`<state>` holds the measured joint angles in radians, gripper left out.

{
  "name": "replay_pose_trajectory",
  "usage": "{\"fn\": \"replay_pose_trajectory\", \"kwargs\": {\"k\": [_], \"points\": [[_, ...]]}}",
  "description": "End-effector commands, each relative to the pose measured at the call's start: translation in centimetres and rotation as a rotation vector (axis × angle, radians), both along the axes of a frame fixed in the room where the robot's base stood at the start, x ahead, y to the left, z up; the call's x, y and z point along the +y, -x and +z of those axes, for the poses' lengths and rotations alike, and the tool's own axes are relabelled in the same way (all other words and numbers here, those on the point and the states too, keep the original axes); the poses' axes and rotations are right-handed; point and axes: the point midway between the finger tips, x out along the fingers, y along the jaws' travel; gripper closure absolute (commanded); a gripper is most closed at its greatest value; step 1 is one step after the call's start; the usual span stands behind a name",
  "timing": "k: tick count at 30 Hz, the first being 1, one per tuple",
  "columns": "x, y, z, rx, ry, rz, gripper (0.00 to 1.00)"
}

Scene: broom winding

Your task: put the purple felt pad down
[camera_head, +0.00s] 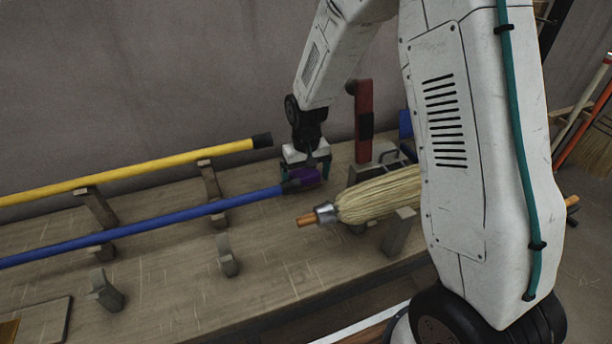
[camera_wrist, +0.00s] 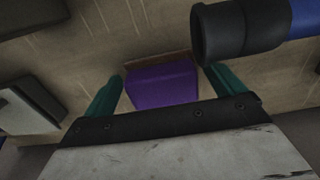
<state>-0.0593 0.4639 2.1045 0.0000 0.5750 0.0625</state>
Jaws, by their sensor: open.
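The purple felt pad (camera_wrist: 162,87) lies between the two teal fingers of my gripper (camera_wrist: 163,88) in the wrist view, with a thin brown edge along its far side. Narrow gaps show between the pad and each finger, so my gripper is open around it.
A blue pole (camera_head: 150,225) on supports ends in a black cap (camera_wrist: 238,30) close beside my right finger. A yellow pole (camera_head: 130,177) lies behind it. A straw broom head (camera_head: 380,196) and a red upright lever (camera_head: 363,120) stand to the right.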

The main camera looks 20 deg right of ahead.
Motion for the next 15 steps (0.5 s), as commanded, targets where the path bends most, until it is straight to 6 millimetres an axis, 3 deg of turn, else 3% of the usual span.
{"fn": "replay_pose_trajectory", "kwargs": {"k": [5,15], "points": [[0.0,-0.1,1.5,-0.004,0.000,0.000,0.06],[0.0,-0.1,8.6,-0.006,0.000,0.000,0.06]]}}
